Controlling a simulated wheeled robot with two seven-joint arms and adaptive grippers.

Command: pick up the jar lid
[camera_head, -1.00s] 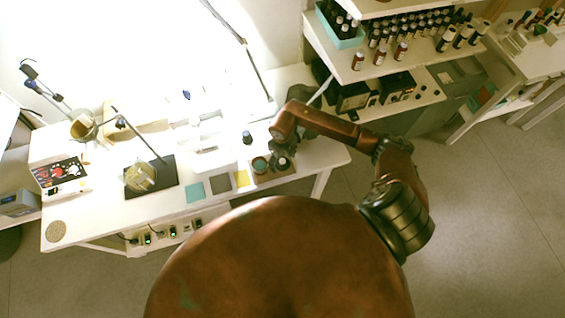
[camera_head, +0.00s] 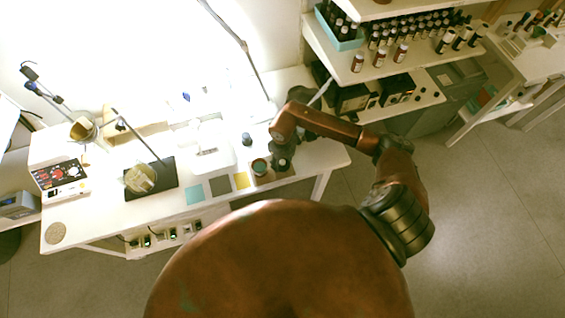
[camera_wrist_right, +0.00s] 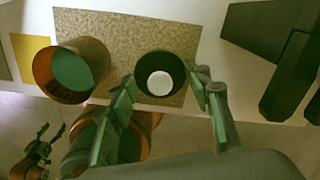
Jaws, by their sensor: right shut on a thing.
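The jar lid (camera_wrist_right: 160,92) is a dark round piece with a white disc in its middle, seen over the brown mat in the right wrist view. My right gripper (camera_wrist_right: 166,90) has one finger on each side of it and is shut on it. In the head view the right gripper (camera_head: 282,160) is small and dark above the mat, and hides part of it. An open brown jar (camera_wrist_right: 72,72) with a teal inside stands beside the lid, apart from the fingers; it also shows in the head view (camera_head: 259,166). My left gripper (camera_wrist_right: 52,130) appears small and open at the lower left of the wrist view.
The brown mat (camera_wrist_right: 120,28) lies near the front edge of the white table (camera_head: 110,213). Yellow (camera_head: 241,180), grey and teal squares lie to its left. A small dark bottle (camera_head: 247,139) stands behind the jar. Shelves of bottles (camera_head: 400,53) stand at the right.

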